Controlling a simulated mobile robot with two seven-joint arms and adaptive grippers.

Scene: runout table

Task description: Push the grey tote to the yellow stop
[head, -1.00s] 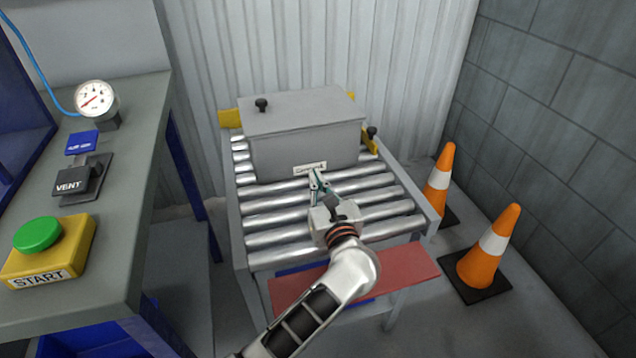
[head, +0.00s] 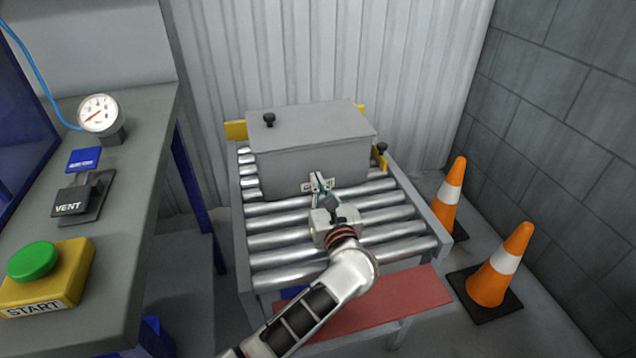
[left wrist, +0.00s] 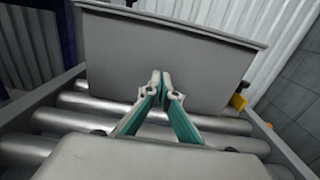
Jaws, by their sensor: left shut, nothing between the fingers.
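The grey tote (head: 312,160) is a lidded box sitting upright on the rollers at the far end of the runout table (head: 445,243). The left wrist view shows the closed tips (left wrist: 164,83) against the tote's face (left wrist: 205,62). My right gripper is not in view.
Two orange cones (head: 500,265) stand on the floor right of the table. A bench at left holds a START button (head: 34,262), a VENT switch (head: 72,201) and a gauge (head: 99,114). A red panel (head: 395,302) projects at the table's near end. A corrugated wall stands behind.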

